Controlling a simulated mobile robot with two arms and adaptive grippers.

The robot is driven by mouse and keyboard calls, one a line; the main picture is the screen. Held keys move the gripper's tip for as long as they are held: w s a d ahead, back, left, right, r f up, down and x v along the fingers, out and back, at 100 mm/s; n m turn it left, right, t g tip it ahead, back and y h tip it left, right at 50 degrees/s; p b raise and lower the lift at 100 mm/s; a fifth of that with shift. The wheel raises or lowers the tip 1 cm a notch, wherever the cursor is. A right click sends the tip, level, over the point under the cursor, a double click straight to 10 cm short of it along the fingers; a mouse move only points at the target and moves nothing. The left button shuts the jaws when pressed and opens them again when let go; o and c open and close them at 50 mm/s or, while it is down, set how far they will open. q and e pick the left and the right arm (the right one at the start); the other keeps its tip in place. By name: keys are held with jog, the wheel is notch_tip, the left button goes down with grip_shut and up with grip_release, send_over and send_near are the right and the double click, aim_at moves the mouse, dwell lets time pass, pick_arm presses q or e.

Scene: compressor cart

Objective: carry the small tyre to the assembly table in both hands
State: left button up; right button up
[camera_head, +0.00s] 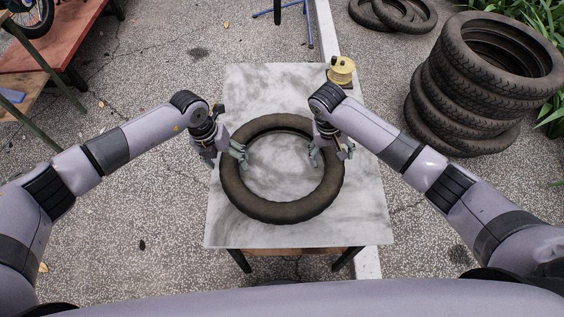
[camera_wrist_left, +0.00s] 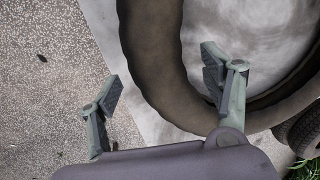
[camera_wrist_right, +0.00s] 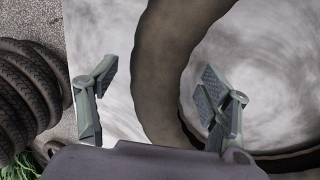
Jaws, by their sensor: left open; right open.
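The small tyre (camera_head: 283,210) is dark brown and lies flat on a table (camera_head: 228,232) with a mottled grey-white top. My left gripper (camera_head: 238,153) is over the left side of the tyre ring, and my right gripper (camera_head: 331,153) is over the right side. In the left wrist view the tyre (camera_wrist_left: 160,62) passes between the spread fingers of my left gripper (camera_wrist_left: 160,86). In the right wrist view the tyre (camera_wrist_right: 162,75) passes between the spread fingers of my right gripper (camera_wrist_right: 159,82). I cannot tell whether any finger touches the rubber.
A yellow spool-like item (camera_head: 341,69) stands at the table's back right corner. A stack of bigger tyres (camera_head: 470,95) stands on the ground to the right, with loose tyres (camera_head: 395,14) behind. A red bench (camera_head: 60,50) is at the far left. The paving left of the table is clear.

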pick_arm(q)
jog(key=shift+d+f, duration=0.25)
jog(key=shift+f, duration=1)
pick_arm(e)
jog(key=shift+d+f, duration=0.2)
jog(key=shift+f, duration=1.05)
pick_arm(q)
grip_shut()
pick_arm(e)
grip_shut()
pick_arm(q)
jog(key=shift+r, duration=0.15)
pick_arm(e)
jog(key=shift+r, duration=0.1)
